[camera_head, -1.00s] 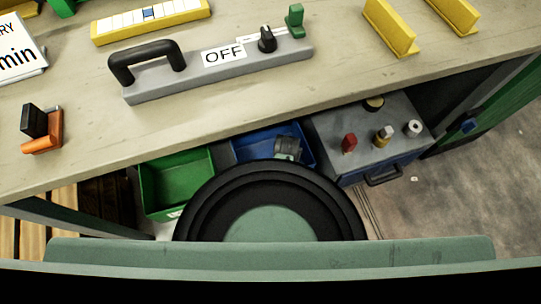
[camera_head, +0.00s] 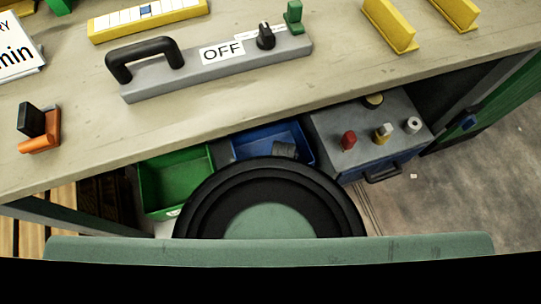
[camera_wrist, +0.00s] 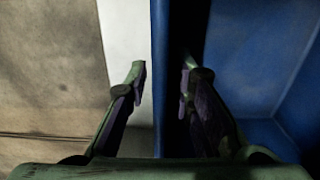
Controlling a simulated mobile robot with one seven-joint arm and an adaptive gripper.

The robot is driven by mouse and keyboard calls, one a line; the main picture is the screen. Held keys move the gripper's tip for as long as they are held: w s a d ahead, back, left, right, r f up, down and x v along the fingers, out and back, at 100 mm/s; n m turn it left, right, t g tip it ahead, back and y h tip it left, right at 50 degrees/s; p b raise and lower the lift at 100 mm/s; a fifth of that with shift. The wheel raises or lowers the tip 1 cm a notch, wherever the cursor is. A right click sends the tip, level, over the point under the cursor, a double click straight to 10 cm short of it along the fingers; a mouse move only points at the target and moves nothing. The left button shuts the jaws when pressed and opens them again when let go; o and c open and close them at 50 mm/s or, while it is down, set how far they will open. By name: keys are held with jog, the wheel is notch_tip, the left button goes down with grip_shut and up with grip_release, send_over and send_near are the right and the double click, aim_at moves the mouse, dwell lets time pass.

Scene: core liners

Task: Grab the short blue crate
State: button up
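The blue crate (camera_head: 265,136) sits on the floor under the workbench, between a green crate and a grey-topped cabinet. The black round part in front hides its near side. In the wrist view, the upright blue wall (camera_wrist: 160,60) of the crate lies between the two fingers of my gripper (camera_wrist: 164,82), and the blue interior is on the right. My gripper is open, one finger on each side of the wall. A gap shows at the left finger; dark shadow hides whether the right finger touches. A grey rounded part at the crate's right is too small to identify.
The green crate (camera_head: 175,180) stands just left of the blue one. The cabinet (camera_head: 375,125) with small knobs stands close on the right. The workbench top (camera_head: 230,115) overhangs from above. It carries a grey bar with a black handle (camera_head: 145,58). Open floor (camera_head: 490,165) lies right.

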grip_shut()
jog(key=shift+w, duration=0.1)
dwell(0.7)
